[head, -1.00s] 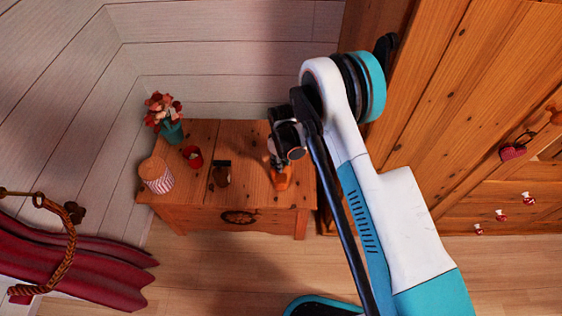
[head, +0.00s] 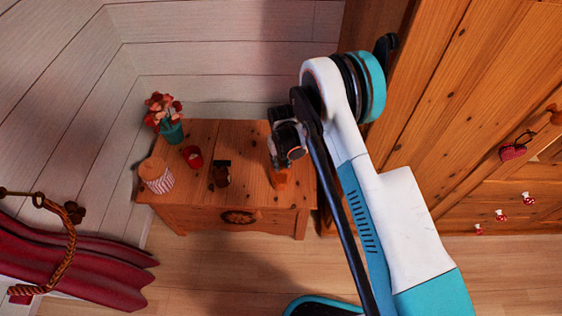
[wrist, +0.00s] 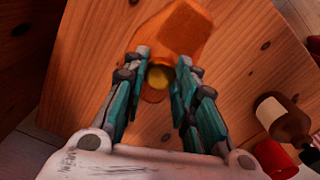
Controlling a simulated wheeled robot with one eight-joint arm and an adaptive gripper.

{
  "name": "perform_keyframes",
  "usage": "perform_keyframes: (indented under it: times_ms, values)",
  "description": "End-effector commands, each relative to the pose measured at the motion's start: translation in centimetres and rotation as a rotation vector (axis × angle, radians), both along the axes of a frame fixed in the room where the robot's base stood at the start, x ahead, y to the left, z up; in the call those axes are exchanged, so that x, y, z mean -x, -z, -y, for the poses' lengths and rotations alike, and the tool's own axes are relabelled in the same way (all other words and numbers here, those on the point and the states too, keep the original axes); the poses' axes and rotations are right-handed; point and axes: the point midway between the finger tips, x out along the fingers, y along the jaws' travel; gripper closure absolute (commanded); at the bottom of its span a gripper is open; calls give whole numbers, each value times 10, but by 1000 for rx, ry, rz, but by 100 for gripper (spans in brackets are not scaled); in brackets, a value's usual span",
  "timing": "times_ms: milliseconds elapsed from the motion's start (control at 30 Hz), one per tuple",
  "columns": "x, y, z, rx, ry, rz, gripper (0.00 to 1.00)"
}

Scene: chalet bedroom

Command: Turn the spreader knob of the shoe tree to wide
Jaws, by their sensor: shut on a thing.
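The shoe tree is an orange wooden block (wrist: 185,32) on the small wooden table. In the head view it (head: 280,180) stands near the table's right end, partly hidden by my gripper. A round yellowish knob (wrist: 159,77) shows at its near end in the wrist view. My gripper (wrist: 160,76) comes down from above, its teal-padded fingers on either side of the knob and closed on it. In the head view my gripper (head: 280,163) is mostly hidden by my wrist. I cannot read any knob marking or setting.
The table (head: 245,150) also holds a small brown bottle-like item (head: 220,174), a red cup (head: 193,157), a striped jar (head: 156,175) and a flower vase (head: 172,130). A wooden wardrobe (head: 450,110) stands close on the right, and a plank wall (head: 215,60) behind.

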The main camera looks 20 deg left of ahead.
Motion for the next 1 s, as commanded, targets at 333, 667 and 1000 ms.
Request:
perform_keyframes:
  times_ms: [333,667,1000]
  values:
    - [0,0,0,0,1,0,67]
    - [0,0,0,0,0,0,52]
    - [0,-29,0,0,0,0,52]
